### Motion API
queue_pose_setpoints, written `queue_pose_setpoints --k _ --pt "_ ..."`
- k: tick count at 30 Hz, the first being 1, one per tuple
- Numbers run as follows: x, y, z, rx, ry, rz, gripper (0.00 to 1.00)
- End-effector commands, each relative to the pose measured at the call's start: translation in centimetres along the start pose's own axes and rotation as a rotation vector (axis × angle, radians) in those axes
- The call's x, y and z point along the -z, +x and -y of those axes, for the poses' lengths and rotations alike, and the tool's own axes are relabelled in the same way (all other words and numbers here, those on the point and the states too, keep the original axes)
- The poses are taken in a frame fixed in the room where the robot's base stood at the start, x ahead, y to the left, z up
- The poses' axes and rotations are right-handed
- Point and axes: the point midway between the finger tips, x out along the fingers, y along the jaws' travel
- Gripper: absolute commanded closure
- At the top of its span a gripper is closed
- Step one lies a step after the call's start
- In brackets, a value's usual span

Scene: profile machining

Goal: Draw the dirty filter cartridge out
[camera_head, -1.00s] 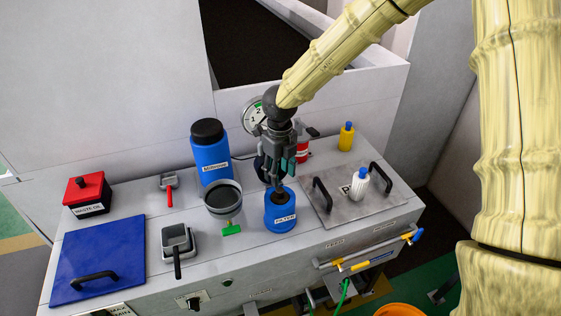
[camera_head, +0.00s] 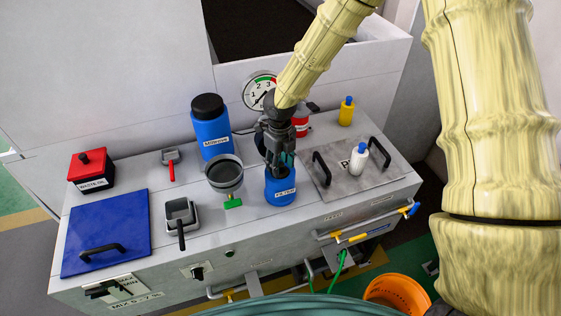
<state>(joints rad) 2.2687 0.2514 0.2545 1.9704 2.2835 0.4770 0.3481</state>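The blue filter housing (camera_head: 281,190), labelled FILTER, stands upright on the bench top near its front edge. My gripper (camera_head: 275,170) points down over the housing, with its fingertips at or in the housing's top opening. The fingers hide most of that opening. I cannot make out the dirty cartridge, and I cannot tell whether the fingers are closed on anything.
A metal plate with two black handles (camera_head: 335,186) lies to the right, bearing a white bottle (camera_head: 355,160). A gauge (camera_head: 259,91) is behind the arm.

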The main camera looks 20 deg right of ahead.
Motion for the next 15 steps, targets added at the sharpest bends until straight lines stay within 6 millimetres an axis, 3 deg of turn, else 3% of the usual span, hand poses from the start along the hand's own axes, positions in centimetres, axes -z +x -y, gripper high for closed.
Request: queue_pose_setpoints --k 1,6,8,9,12,15 --pt "0.00 -0.01 0.01 0.000 0.000 0.000 0.68" --pt "0.01 -0.01 0.02 0.000 0.000 0.000 0.99" --pt "0.01 -0.02 0.02 0.000 0.000 0.000 1.00" --pt "0.00 -0.04 0.02 0.000 0.000 0.000 0.83" --pt "0.01 -0.04 0.03 0.000 0.000 0.000 1.00" --pt "0.01 -0.05 0.04 0.000 0.000 0.000 1.00"
